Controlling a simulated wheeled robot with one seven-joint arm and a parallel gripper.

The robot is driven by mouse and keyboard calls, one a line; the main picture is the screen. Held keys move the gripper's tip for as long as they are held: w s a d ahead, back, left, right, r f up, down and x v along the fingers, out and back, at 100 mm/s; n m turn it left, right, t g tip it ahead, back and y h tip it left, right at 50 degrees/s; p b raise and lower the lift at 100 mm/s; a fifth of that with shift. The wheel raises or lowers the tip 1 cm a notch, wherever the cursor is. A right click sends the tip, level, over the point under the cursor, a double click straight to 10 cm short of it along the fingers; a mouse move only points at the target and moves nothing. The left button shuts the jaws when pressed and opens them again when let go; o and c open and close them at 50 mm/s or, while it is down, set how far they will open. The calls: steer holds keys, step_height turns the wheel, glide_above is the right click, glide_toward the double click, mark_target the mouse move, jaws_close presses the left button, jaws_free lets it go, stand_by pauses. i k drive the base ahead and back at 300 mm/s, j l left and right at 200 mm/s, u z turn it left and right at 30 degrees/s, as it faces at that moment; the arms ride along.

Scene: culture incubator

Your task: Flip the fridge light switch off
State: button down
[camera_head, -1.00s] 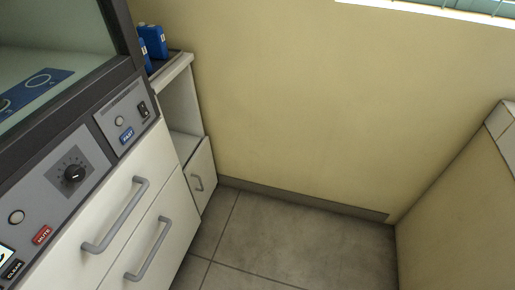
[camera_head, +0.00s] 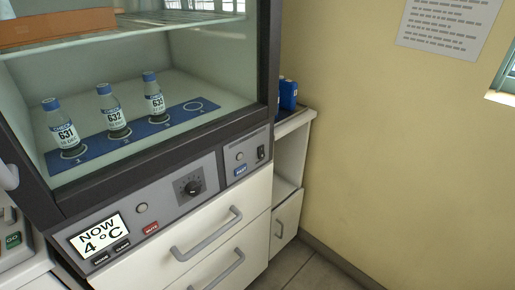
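The fridge (camera_head: 140,184) stands at left with a dark frame and a glass front. A small black rocker switch (camera_head: 261,153) sits at the right end of its grey control panel, beside a round pale indicator (camera_head: 240,156) and above and right of a blue button (camera_head: 240,170). No label reading "light" is legible, and I cannot tell the rocker's position. My gripper is not in view.
The panel also has a black knob (camera_head: 191,187), a red mute button (camera_head: 151,227) and a display (camera_head: 98,234) reading "NOW 4 °C". Labelled bottles (camera_head: 113,117) stand inside the glass. Drawer handles (camera_head: 207,235) stick out below. A low cabinet (camera_head: 287,215) adjoins on the right.

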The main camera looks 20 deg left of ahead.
mark_target(261, 150)
steer(key=i+l+u, duration=0.1)
steer(key=i+u, duration=0.2)
steer(key=i, duration=0.2)
steer(key=i+l+u, duration=0.3)
steer(key=i, duration=0.2)
